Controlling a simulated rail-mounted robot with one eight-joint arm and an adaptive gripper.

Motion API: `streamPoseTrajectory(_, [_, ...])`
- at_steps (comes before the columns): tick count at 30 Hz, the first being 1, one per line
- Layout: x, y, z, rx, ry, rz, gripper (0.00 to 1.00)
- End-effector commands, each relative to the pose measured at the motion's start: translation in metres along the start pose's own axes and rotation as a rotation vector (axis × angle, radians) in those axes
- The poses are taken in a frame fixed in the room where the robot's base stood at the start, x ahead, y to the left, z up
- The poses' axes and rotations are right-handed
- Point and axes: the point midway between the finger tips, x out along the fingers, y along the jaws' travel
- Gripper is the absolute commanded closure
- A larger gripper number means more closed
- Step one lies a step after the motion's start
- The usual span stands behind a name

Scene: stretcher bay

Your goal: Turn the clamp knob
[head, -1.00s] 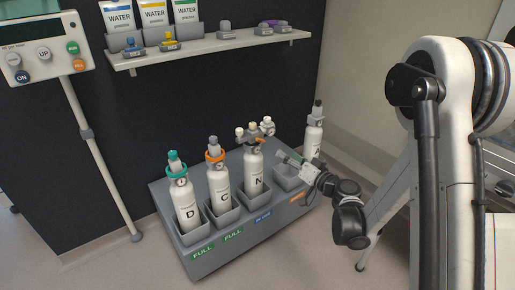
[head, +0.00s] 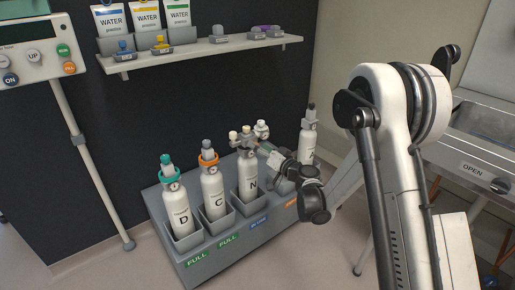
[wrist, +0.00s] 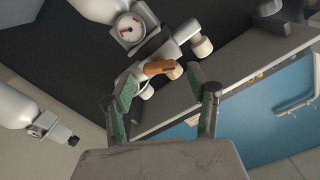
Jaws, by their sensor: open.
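Bottle N (head: 249,182) stands upright in its rack slot with a grey regulator on top. In the wrist view, the regulator's gauge (wrist: 130,28) shows beyond the fingers. An orange handle (wrist: 159,68), which looks like the clamp knob, lies between the lines of my two fingers, just beyond the tips. In the head view it is hidden or too small to make out. My gripper (wrist: 163,84) is open and empty. In the head view, my gripper (head: 265,149) reaches the right side of the regulator. I cannot tell whether it touches.
White knobs (wrist: 202,46) sit close beside the orange handle. Bottle C (head: 213,190) and bottle D (head: 177,210) stand to the left in the rack (head: 200,262). Another bottle (head: 308,140) stands at the back right. A shelf (head: 200,48) hangs above.

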Motion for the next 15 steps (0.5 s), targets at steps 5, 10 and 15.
streamPoseTrajectory(5, [0.014,0.0,0.001,0.0,0.0,0.0,0.46])
streamPoseTrajectory(10, [0.017,0.0,0.0,0.0,0.0,0.0,0.46])
streamPoseTrajectory(15, [0.017,0.0,0.0,0.0,0.0,0.0,0.46])
